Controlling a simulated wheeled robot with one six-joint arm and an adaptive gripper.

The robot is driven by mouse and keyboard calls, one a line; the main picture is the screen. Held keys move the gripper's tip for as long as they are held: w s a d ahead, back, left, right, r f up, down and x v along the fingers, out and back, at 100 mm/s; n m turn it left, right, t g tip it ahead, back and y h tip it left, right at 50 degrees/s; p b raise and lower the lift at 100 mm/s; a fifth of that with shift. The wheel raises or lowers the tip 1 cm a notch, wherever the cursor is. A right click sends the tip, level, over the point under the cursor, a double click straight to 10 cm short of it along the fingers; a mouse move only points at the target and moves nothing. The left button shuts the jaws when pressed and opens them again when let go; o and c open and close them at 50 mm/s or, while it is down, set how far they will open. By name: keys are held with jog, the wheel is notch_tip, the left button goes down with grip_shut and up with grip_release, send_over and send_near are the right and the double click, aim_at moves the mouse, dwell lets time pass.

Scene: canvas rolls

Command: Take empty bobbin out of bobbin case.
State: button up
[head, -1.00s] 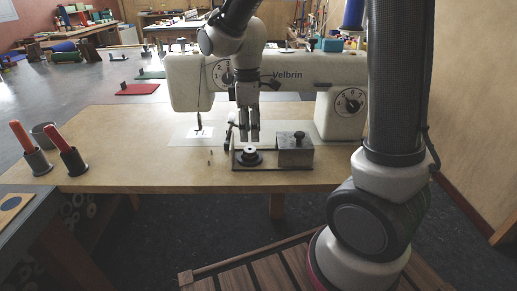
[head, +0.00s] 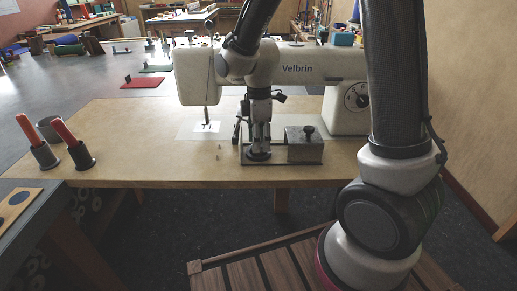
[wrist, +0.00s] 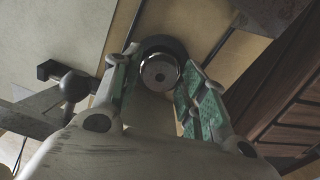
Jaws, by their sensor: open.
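The bobbin (wrist: 158,73) shows in the wrist view as a pale metal disc with a small centre hole. It sits in the dark round bobbin case (wrist: 165,43), on the left part of a flat metal plate in front of the sewing machine. In the head view the bobbin case (head: 258,155) is partly hidden by my gripper. My gripper (head: 261,146) points straight down over it. In the wrist view its two green-padded fingers (wrist: 157,80) are open, one on each side of the bobbin. I cannot tell whether either finger touches it.
A metal block with a black knob (head: 304,146) stands on the plate (head: 283,163) to the right. The white sewing machine (head: 300,68) is close behind. Two red-handled tools in dark holders (head: 72,143) stand on the table's left. The table's front left (head: 140,160) is clear.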

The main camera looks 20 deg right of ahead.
jog(key=shift+f, duration=0.35)
jog(key=c, duration=0.6)
jog(key=shift+s, duration=0.1)
